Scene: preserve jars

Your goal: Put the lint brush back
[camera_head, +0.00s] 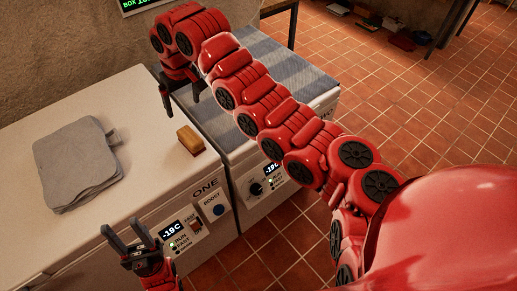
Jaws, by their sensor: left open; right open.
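A small block-shaped thing with a tan top and a reddish-brown side (190,140), which looks like the lint brush, lies on the white top of the left freezer (120,110), near its right edge. My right gripper (181,106) is open and empty, pointing down just behind the brush, near the gap between the two units. It does not touch the brush. My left gripper (120,229) is open and empty in front of the left freezer, near its control panel.
A folded grey cloth (78,160) lies on the left of the freezer top. A second unit (290,185) with a blue-and-grey striped cloth (262,62) stands to the right. A green-lettered display (140,4) is on the wall. Red tiled floor (400,110) lies beyond.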

